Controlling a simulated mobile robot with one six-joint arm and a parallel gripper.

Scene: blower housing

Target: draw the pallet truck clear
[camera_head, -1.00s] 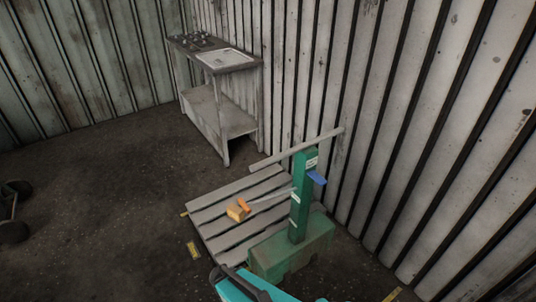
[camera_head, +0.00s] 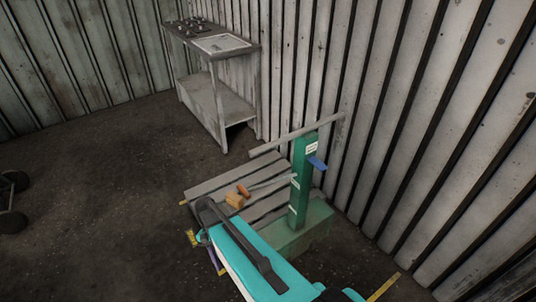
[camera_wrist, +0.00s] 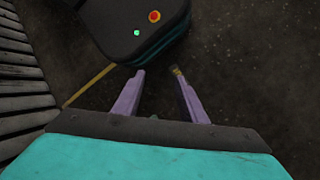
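The pallet truck has a green upright column (camera_head: 302,180) with a grey crossbar handle (camera_head: 270,148) on top and a blue lever (camera_head: 317,163) on its side. Its green base (camera_head: 300,235) is partly hidden by my teal arm. A grey slatted pallet (camera_head: 210,185) lies directly behind the base. A pale rod with an orange end reaches from the column over the pallet. My gripper (camera_wrist: 158,76) has two purple fingers, apart with nothing between them. In the head view it is mostly hidden behind my arm, left of the base and clear of the handle.
A small orange-brown block (camera_head: 234,201) sits on the pallet. A grey bench (camera_head: 215,100) stands at the back against the corrugated wall (camera_head: 400,120), which runs close along the truck's right. Yellow floor marks (camera_head: 384,287) show nearby. The floor to the left (camera_head: 100,200) is mostly open.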

